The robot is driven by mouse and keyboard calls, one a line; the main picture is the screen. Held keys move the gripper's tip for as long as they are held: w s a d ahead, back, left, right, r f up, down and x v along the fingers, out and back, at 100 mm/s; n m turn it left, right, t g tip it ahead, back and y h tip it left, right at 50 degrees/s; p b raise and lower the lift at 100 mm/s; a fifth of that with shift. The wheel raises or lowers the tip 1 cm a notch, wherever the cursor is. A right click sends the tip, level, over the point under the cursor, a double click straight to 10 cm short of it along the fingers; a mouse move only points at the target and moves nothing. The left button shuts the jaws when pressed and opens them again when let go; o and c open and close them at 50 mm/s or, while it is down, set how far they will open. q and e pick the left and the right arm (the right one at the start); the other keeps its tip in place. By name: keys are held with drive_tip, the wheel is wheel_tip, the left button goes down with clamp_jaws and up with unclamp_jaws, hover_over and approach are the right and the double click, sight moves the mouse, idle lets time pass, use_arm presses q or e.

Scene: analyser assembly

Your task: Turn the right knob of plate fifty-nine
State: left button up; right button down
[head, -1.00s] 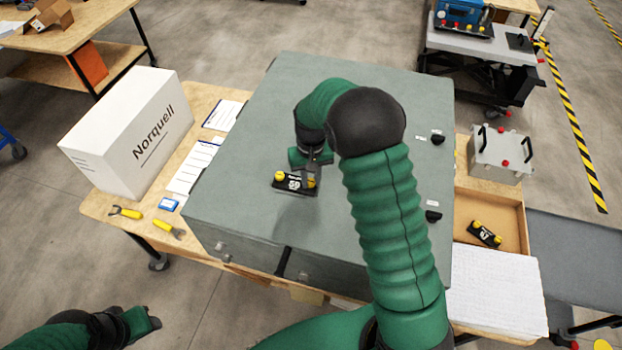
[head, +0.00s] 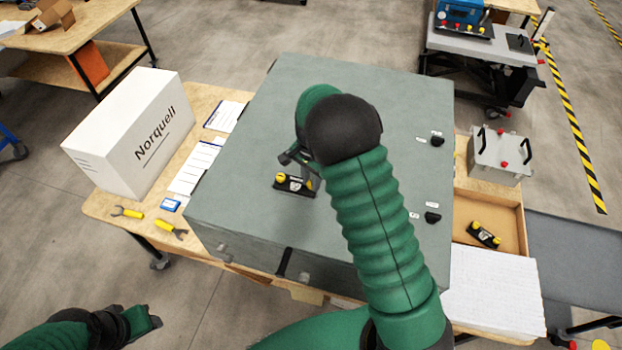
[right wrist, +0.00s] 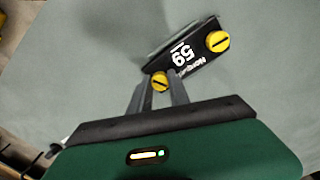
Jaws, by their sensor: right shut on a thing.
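Plate fifty-nine (head: 294,187) is a small black plate lying on top of the large grey-green case. Its left yellow knob (head: 280,177) is in the open in the head view. In the right wrist view the plate (right wrist: 188,52) appears upside down, with the number 59 readable and the left knob (right wrist: 218,41) clear of the fingers. My right gripper (right wrist: 160,86) is shut on the right knob (right wrist: 160,79), whose slotted yellow face shows between the fingertips. In the head view my right gripper (head: 309,180) partly hides that knob. My left gripper (head: 152,316) is low at the left, away from the case.
The grey-green case (head: 250,165) has black knobs on its right side. A similar plate with yellow knobs (head: 484,234) lies in an open wooden tray (head: 512,243). A white Norquell box (head: 130,135) and yellow-handled tools (head: 170,229) are at the left.

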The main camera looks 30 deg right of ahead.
drive_tip(key=m, duration=0.2)
drive_tip(key=m+p, duration=0.1)
drive_tip(key=shift+w+d+r+m, duration=0.1)
drive_tip(key=shift+w+r+m, duration=0.1)
drive_tip(key=shift+m, duration=0.2)
drive_tip(key=m+p, duration=0.1)
drive_tip(key=m, duration=0.2)
drive_tip(key=shift+m, duration=0.3)
drive_tip(key=m+p, duration=0.1)
drive_tip(key=m, duration=0.2)
drive_tip(key=shift+m+p, duration=0.3)
drive_tip(key=shift+p, duration=0.05)
drive_tip(key=m+p, duration=0.1)
drive_tip(key=m, duration=0.2)
drive_tip(key=shift+m, duration=0.3)
drive_tip(key=m+p, duration=0.2)
drive_tip(key=m, duration=0.3)
drive_tip(key=shift+p, duration=0.3)
drive_tip(key=m+p, duration=0.1)
drive_tip(key=m, duration=0.4)
drive_tip(key=shift+f, duration=0.1)
drive_tip(key=shift+p, duration=0.3)
drive_tip(key=c, duration=1.2)
unclamp_jaws()
drive_tip(key=shift+s+f, duration=0.1)
drive_tip(key=shift+s, duration=0.05)
